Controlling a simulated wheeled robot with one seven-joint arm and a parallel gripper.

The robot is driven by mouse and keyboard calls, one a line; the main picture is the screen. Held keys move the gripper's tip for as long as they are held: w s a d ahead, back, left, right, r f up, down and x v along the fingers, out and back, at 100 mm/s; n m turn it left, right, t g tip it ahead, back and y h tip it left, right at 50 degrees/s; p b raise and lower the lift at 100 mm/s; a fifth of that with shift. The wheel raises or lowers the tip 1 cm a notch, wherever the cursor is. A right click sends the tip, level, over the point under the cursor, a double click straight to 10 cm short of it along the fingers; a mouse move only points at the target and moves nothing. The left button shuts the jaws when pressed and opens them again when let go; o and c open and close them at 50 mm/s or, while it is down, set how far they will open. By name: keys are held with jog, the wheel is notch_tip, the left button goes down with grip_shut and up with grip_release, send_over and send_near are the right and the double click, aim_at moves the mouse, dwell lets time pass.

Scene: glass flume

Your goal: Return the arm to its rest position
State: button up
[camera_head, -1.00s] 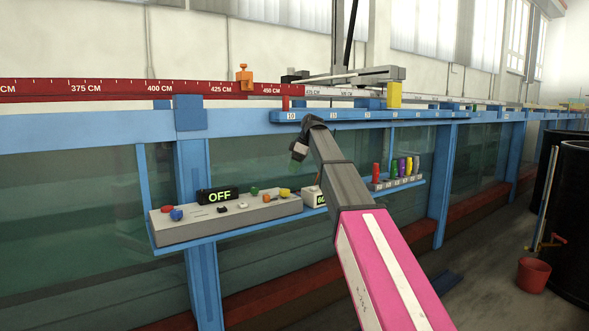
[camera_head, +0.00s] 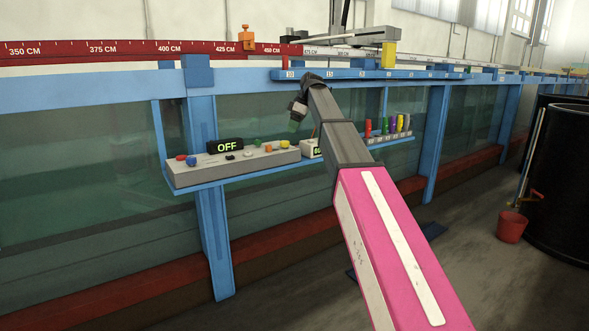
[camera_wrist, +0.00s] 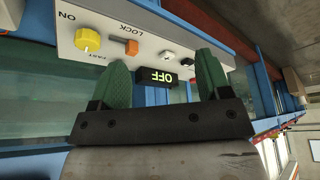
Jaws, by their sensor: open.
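My arm, with a pink and white lower link and grey upper links, reaches up toward the glass flume (camera_head: 90,170) in the head view. My gripper (camera_head: 296,124) is at its end, in front of the glass and above the shelf. In the wrist view my gripper (camera_wrist: 160,72) shows two green fingers spread apart, with nothing held between them. Beyond the fingers is the grey control box (camera_head: 200,176) with its display (camera_head: 225,146) reading OFF. The same display (camera_wrist: 160,77) appears upside down between the fingers in the wrist view, apparently behind them.
The control box carries several coloured knobs, among them a yellow knob (camera_wrist: 88,40) and an orange switch (camera_wrist: 131,46). Several coloured pegs (camera_head: 388,124) stand in a rack at the shelf's right. A blue rail (camera_head: 350,74) runs above. A red bucket (camera_head: 512,226) and black tank (camera_head: 560,180) stand right.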

jog(key=s+d+f+m+h, duration=0.1)
jog(key=s+d+f+m, duration=0.25)
jog(key=f, duration=0.65)
jog(key=s+d+f+m, duration=0.25)
jog(key=s+f, duration=0.25)
jog(key=f, duration=0.5)
jog(key=s+d+f+m+h, duration=0.15)
jog(key=s+d+f, duration=0.25)
jog(key=f, duration=0.6)
jog(key=s+d+f+m+h, duration=0.1)
jog(key=s+d+f+m, duration=0.3)
jog(key=s+f, duration=0.6)
jog(key=s+d+f+m+h, duration=0.1)
jog(key=s+d+f+m, duration=0.3)
jog(key=s+f, duration=0.6)
jog(key=shift+s+d+f+g, duration=0.4)
jog(key=shift+s+d, duration=0.15)
jog(key=shift+s, duration=0.2)
